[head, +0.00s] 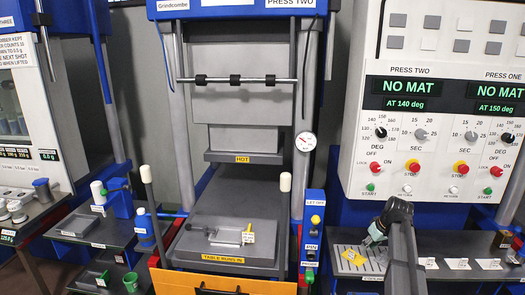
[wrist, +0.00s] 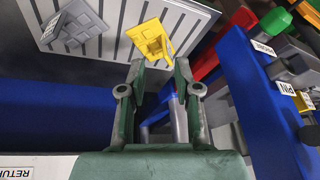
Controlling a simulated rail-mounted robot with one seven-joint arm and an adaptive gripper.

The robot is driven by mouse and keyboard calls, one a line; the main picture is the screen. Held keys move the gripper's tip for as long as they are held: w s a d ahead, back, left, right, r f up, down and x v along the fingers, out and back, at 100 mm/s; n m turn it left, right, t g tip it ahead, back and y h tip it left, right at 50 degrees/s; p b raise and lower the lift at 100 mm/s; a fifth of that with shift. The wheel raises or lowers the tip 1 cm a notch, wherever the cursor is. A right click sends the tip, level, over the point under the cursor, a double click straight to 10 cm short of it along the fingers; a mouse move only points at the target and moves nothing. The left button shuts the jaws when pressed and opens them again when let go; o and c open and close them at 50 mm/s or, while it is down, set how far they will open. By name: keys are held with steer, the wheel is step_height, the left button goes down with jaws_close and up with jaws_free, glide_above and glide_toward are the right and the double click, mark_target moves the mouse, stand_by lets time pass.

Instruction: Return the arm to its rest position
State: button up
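My gripper (head: 374,238) hangs over the right-hand shelf in the head view, near the ribbed grey tray, with my dark arm running down to the picture's bottom edge. In the wrist view my gripper (wrist: 158,68) points its two green-grey fingers at the tray. The fingers stand apart with nothing held between them. A yellow piece (wrist: 150,40) lies beyond the fingertips by the tray's edge, and it also shows in the head view (head: 352,257). A grey block (wrist: 76,28) sits on the tray to its left.
A blue post (head: 312,235) with PIN label stands between press and shelf. The control panel (head: 440,130) reads NO MAT. Shelves (head: 85,228) with bottles and cups are at left.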

steer(key=s+a+f+m+g, duration=0.15)
steer(key=s+a+f, duration=0.25)
steer(key=s+f, duration=0.4)
steer(key=s+a+f+m+g, duration=0.15)
steer(key=s+a+f, duration=0.4)
steer(key=f, duration=0.55)
steer(key=s+a+f+m+g, duration=0.15)
steer(key=s+a+f, duration=0.25)
steer(key=s+f, duration=0.4)
steer(key=s+a+f+g, duration=0.2)
steer(key=s+f, duration=0.3)
steer(key=s, duration=0.6)
steer(key=s+a+f+n+g+h, duration=0.1)
steer(key=s+a+f, duration=0.4)
steer(key=s, duration=0.5)
steer(key=s+a+f+g, duration=0.3)
steer(key=s+f, duration=0.2)
steer(key=s, duration=0.6)
steer(key=shift+s+a+f+h, duration=0.15)
steer(key=shift+s+a+h, duration=0.15)
steer(key=shift+a, duration=0.05)
